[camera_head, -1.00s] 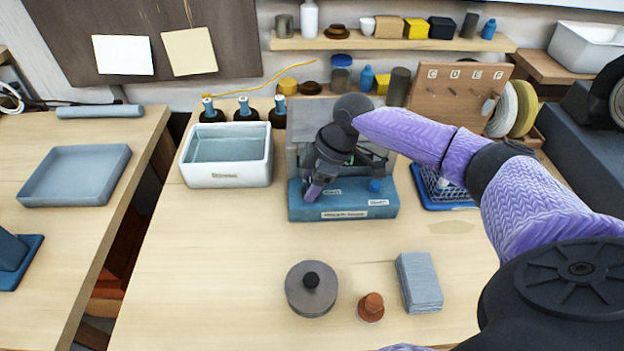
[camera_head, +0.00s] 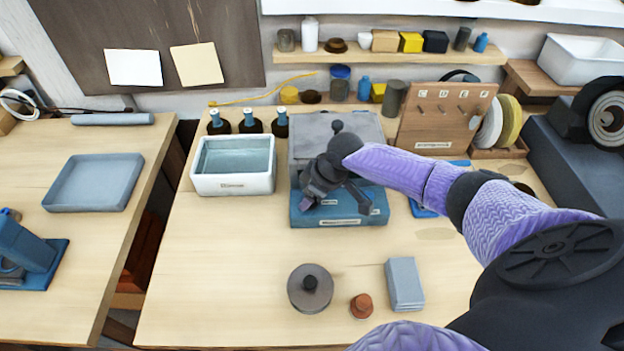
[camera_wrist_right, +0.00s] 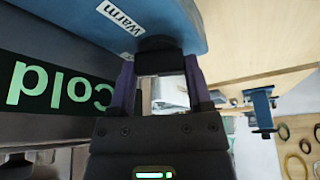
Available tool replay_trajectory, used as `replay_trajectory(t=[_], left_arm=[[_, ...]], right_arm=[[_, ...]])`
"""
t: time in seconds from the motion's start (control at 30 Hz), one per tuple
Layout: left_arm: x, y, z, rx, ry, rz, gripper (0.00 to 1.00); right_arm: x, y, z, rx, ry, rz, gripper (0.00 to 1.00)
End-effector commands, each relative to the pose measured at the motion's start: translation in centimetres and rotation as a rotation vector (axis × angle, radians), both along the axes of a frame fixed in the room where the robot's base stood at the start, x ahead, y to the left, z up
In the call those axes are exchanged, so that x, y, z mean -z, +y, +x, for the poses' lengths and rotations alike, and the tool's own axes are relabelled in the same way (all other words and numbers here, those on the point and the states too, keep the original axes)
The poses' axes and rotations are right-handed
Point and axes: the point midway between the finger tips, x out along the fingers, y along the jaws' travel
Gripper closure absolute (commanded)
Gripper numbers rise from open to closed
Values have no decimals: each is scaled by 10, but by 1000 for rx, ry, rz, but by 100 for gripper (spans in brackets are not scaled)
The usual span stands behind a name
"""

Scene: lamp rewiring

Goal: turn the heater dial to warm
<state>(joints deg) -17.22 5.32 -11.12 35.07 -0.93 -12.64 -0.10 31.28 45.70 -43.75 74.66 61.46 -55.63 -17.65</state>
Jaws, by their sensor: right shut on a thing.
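The heater has a blue base (camera_head: 340,217) and a grey upper box (camera_head: 310,127), standing mid-bench in the head view. My right gripper (camera_head: 308,202) reaches down over the left part of the base and covers the dial there. In the right wrist view my right gripper (camera_wrist_right: 160,72) is shut on the dark dial (camera_wrist_right: 158,48), one finger on each side. A white "Warm" label (camera_wrist_right: 120,16) sits beside the dial. The heater's display (camera_wrist_right: 55,88) shows green "cold", upside down in this view. The dial's pointer cannot be made out. My left gripper is not in view.
A white basin (camera_head: 234,184) stands left of the heater, with several dark bottles behind it. A lettered peg board (camera_head: 445,120) stands at right. A grey disc (camera_head: 310,289), a copper-coloured piece (camera_head: 361,306) and a grey block (camera_head: 404,284) lie in front.

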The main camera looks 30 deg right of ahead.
Motion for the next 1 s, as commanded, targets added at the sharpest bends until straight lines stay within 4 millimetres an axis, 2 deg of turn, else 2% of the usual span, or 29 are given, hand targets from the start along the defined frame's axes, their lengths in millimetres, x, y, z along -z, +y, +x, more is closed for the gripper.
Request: replay_trajectory(t=[0.03,0.1,0.5,0.7,1.0], left_arm=[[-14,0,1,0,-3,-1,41],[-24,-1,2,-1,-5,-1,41],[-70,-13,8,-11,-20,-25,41],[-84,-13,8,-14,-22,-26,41],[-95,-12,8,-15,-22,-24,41]], right_arm=[[-7,1,0,41,2,2,95],[-7,1,-1,107,2,1,94],[-5,3,-1,487,2,1,94],[-3,3,0,674,1,1,94],[-1,4,0,912,0,0,94]])
